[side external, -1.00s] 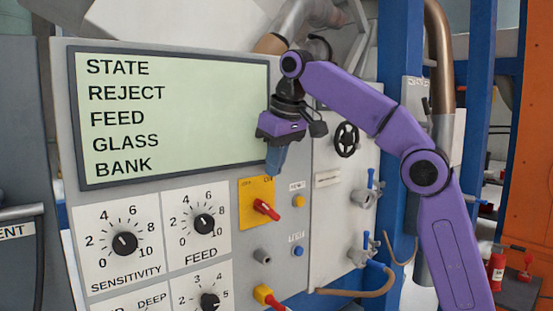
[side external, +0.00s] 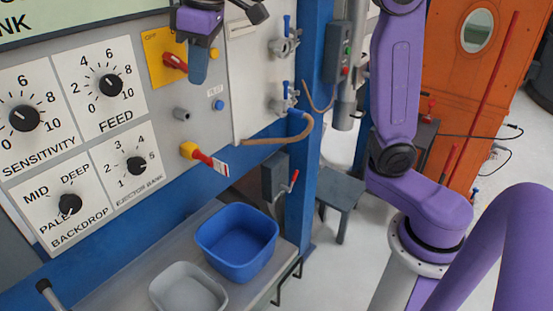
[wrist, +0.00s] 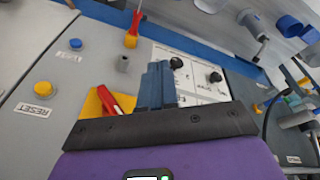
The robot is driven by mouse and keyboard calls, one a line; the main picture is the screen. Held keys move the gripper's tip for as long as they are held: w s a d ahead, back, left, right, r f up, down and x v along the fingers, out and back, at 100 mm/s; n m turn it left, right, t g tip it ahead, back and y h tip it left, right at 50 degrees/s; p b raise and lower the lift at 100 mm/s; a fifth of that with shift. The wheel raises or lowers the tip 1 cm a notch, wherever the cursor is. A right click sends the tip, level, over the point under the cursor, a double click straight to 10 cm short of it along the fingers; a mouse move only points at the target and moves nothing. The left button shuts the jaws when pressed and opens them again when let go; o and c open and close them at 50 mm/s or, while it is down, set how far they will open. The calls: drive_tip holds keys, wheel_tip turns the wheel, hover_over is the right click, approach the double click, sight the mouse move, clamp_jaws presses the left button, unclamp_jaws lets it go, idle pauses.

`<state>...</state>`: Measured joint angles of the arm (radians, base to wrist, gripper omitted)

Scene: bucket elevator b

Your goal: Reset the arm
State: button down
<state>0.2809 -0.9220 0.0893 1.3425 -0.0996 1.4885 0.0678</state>
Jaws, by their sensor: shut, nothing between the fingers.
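My purple gripper (side external: 198,80) is at the top of the side external view, in front of the control panel and just right of a red-handled switch on a yellow plate (side external: 153,52). Its blue-grey fingers are closed together and empty. In the wrist view the shut fingers (wrist: 157,85) point toward the panel, with the red switch handle (wrist: 116,104) beside them on the left. They look apart from it, though the depth gap is hard to judge. My purple arm reaches in from the right; its upper links are cut off by the top edge.
The panel has several black knobs (side external: 110,84), a blue button (side external: 218,104) and a red-yellow lever (side external: 197,153). A yellow reset button (wrist: 43,88) shows in the wrist view. Below stand a blue bin (side external: 237,241) and a grey bin (side external: 188,289). A blue post (side external: 300,200) is right of them.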

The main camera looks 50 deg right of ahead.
drive_tip(key=s+d+f+n+g, duration=0.1)
drive_tip(key=s+d+f+n, duration=0.2)
drive_tip(key=s+f, duration=0.7)
drive_tip(key=s+d+f+n+g, duration=0.1)
drive_tip(key=s+d+f+n, duration=0.2)
drive_tip(key=s+d+f, duration=0.4)
drive_tip(key=s+f, duration=0.3)
drive_tip(key=s, duration=0.6)
drive_tip(key=shift+s+d+f+g, duration=0.25)
drive_tip(key=shift+d+f+g, duration=0.05)
drive_tip(key=shift+d+f, duration=0.1)
idle(1.2)
